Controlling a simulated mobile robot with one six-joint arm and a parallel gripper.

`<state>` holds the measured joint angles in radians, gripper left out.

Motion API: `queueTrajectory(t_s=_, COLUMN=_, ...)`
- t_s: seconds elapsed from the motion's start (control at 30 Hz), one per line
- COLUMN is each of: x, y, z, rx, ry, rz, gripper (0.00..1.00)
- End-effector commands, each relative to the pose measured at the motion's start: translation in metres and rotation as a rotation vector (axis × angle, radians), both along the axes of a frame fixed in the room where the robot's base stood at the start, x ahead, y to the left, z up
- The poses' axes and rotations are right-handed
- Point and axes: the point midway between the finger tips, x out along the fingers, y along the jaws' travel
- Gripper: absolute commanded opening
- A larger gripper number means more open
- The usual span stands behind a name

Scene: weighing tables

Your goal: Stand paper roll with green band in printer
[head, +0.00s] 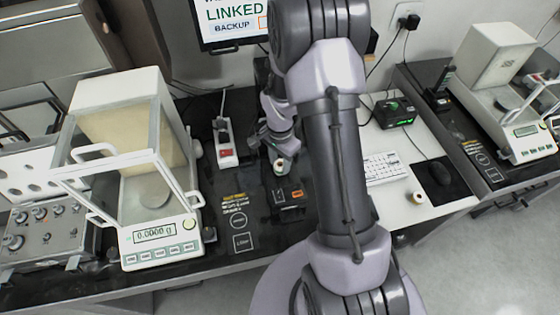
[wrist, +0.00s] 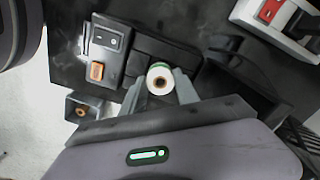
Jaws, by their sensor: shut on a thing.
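The paper roll with the green band (wrist: 160,79) is between the fingers of my gripper (wrist: 161,88) in the wrist view. Its white end and brown core face the camera, and the green band shows at its far edge. In the head view the roll (head: 280,165) is low over the dark tabletop, beside the printer. My gripper is shut on it. The black printer (wrist: 137,47) lies just beyond the roll, with a rocker switch and an orange button. It also shows in the head view (head: 284,196). Whether the roll touches the printer I cannot tell.
A balance (head: 160,232) with a glass shield stands left of the printer. A power strip (head: 224,143) with a red switch lies behind. Another paper roll (head: 418,198) stands on the white tabletop at right, near a keyboard (head: 383,168). My arm hides the middle.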

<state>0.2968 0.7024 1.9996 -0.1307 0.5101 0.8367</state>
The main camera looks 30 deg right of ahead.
Motion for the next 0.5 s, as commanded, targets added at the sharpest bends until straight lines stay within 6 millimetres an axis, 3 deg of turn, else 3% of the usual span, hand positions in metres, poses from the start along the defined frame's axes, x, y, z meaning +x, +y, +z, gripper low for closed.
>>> queueTrajectory(t_s=0.5, x=0.0001, y=-0.0001, z=-0.0065, rx=0.0, ry=0.0, rz=0.0, gripper=0.0)
